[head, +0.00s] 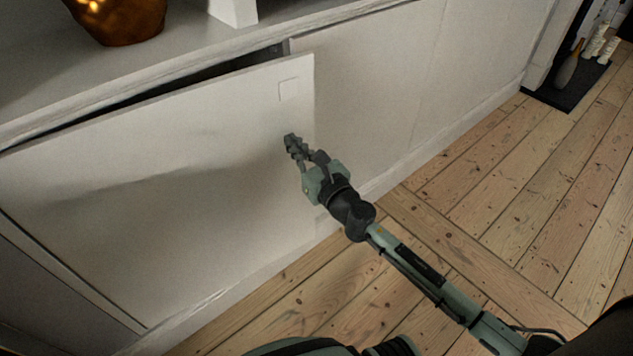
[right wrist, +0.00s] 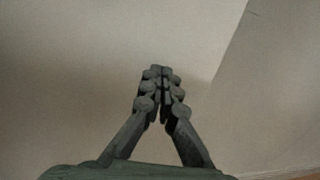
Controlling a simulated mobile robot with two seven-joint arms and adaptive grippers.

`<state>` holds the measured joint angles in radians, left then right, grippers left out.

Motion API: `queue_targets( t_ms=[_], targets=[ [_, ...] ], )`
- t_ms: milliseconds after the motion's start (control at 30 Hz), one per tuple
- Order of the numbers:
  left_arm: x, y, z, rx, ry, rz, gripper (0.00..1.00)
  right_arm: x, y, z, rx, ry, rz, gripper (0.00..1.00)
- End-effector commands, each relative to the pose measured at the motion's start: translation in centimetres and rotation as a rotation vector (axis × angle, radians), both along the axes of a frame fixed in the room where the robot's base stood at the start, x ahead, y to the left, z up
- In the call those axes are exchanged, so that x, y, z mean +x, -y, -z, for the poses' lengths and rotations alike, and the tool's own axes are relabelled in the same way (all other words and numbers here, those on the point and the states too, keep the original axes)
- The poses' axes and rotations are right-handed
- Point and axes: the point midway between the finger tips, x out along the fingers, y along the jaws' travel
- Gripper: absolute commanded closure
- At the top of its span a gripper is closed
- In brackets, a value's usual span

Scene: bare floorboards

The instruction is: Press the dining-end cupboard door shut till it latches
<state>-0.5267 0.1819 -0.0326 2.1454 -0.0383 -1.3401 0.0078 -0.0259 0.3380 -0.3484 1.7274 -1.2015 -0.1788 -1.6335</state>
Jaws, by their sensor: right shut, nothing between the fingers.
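The white cupboard door (head: 180,180) stands ajar in the head view. A dark gap shows along its top edge, and its right edge sits proud of the cabinet front. A small square outline (head: 288,90) is near its upper right corner. My right gripper (head: 291,143) is shut and empty, its fingertips in front of the door near the right edge. In the right wrist view the shut fingers (right wrist: 160,75) point at the pale door face (right wrist: 80,70), with the door's edge to their right. I cannot tell whether they touch it. My left gripper is not in view.
The white cabinet (head: 380,80) continues to the right with flat closed panels. A copper-coloured pot (head: 120,20) and a white object (head: 233,10) stand on its top. Bare floorboards (head: 480,200) are clear to the right. A dark hearth (head: 565,88) with pale objects lies at the far right.

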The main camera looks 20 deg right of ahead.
Motion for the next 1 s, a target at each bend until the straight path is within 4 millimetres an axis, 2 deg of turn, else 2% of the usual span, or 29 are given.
queue_targets(
  t_ms=[1000],
  targets=[
    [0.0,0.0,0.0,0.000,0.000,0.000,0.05,2.5,-0.5,0.0,0.000,0.000,0.000,1.00]
  ],
)
